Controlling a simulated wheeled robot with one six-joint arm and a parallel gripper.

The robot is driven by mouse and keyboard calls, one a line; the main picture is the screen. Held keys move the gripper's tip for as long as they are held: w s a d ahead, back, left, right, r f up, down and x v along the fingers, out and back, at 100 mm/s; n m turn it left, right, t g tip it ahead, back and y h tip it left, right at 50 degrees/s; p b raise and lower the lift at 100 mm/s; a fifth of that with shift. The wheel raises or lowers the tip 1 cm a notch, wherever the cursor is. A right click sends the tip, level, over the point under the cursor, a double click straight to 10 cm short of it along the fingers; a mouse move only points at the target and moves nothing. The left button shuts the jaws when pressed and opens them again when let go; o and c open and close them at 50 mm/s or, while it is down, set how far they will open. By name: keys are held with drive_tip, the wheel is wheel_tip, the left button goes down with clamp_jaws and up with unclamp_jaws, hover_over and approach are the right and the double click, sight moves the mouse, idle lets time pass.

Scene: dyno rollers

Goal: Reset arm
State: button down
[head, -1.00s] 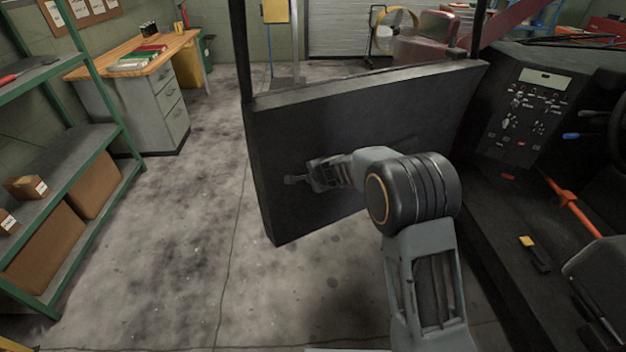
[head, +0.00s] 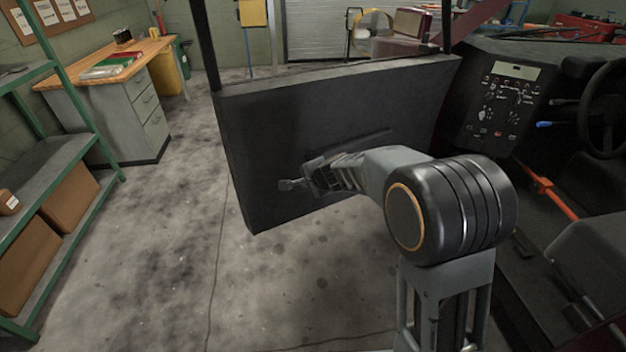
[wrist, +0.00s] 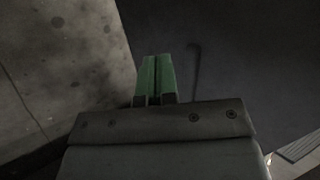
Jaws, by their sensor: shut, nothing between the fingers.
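My arm is raised and bent in the middle of the head view, with its large dark joint at the right. My gripper (head: 291,184) points left, in front of the inner face of a dark open vehicle door (head: 262,130). In the wrist view my gripper (wrist: 156,80) shows two green fingers pressed together with nothing between them. The dark door panel (wrist: 240,60) fills the right of that view, and I cannot tell the gap between it and the fingers.
The vehicle cab, with a control panel (head: 500,110), a steering wheel (head: 605,105) and an orange-red lever (head: 555,195), is at the right. A green shelf (head: 50,165) and a desk (head: 110,110) stand at the left. The concrete floor (head: 180,240) between shelf and door is clear.

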drive_tip(key=s+d+r+n+g+p, duration=0.2)
drive_tip(key=s+r+n+g+p, duration=0.15)
drive_tip(key=s, duration=0.45)
drive_tip(key=s+d+r+n+g+p, duration=0.25)
drive_tip(key=s+n, duration=0.25)
drive_tip(key=s, duration=0.3)
drive_tip(key=s+d+r+n+t+h+p, duration=0.1)
drive_tip(key=s+d+r+n+h+p, duration=0.2)
drive_tip(key=s+d+r+p, duration=0.6)
wheel_tip(320, 180, up, 6)
drive_tip(key=shift+s+d+f+t+h+p, duration=0.15)
drive_tip(key=shift+s+d+t+h+p, duration=0.2)
drive_tip(key=shift+s+d+h, duration=0.8)
